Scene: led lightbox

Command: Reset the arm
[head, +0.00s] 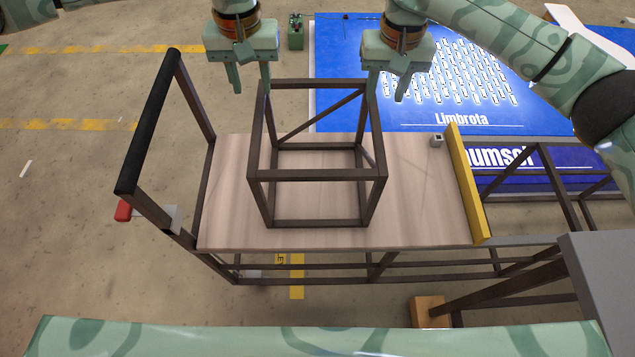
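My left gripper (249,88) points down over the far left top corner of a dark cube-shaped metal frame (318,174). Its two fingers are apart with nothing visible between them. My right gripper (388,92) points down by the frame's far right top corner. Its fingers are also apart and empty. The inner finger of each gripper overlaps the frame's corner in the picture; I cannot tell whether they touch it. The frame stands upright on the wooden top of a cart (425,205).
The cart has a black-topped handle (147,120) at left and a yellow board (466,185) at right. A small grey block (436,141) lies on its top. Behind are a blue lit panel (345,50) and a green box (296,32). A grey box (605,280) is at lower right.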

